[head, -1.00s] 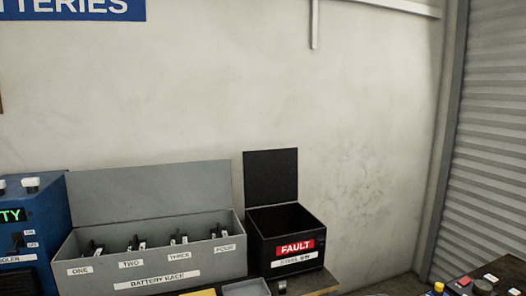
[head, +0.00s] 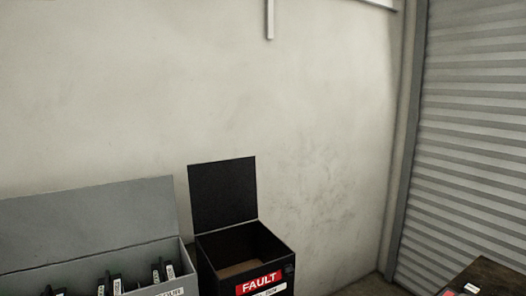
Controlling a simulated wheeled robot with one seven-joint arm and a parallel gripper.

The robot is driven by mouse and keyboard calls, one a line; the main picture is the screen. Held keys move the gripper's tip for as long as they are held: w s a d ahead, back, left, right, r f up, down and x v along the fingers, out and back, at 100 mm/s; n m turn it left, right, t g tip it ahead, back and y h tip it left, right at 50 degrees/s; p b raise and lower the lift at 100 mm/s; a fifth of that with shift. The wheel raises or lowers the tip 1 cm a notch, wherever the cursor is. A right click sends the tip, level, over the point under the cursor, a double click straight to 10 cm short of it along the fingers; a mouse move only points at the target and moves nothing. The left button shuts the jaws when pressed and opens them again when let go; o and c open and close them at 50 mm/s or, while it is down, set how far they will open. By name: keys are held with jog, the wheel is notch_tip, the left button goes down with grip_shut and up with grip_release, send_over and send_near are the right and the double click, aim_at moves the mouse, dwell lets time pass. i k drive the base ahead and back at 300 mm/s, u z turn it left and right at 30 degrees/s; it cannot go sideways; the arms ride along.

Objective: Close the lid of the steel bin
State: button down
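The steel bin (head: 284,252) is a black box at the lower middle of the head view, with a red FAULT label and a white label partly cut off by the bottom edge. Its black lid (head: 223,194) stands upright at the back, so the bin is open. The part of the inside that shows is a bare brownish floor; the rest of the inside is hidden by the front wall. My gripper is not in view.
The grey battery rack (head: 186,262) stands close to the left of the bin, its lid (head: 90,222) raised and several batteries inside. A dark surface with small items (head: 490,278) is at the lower right. A wall stands behind; a roller shutter (head: 475,140) is at right.

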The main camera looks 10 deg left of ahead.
aim_at(222, 193)
jog(key=z, duration=0.1)
jog(key=i, duration=0.7)
jog(key=u, duration=0.75)
jog(key=i, duration=0.6)
jog(key=u, duration=0.6)
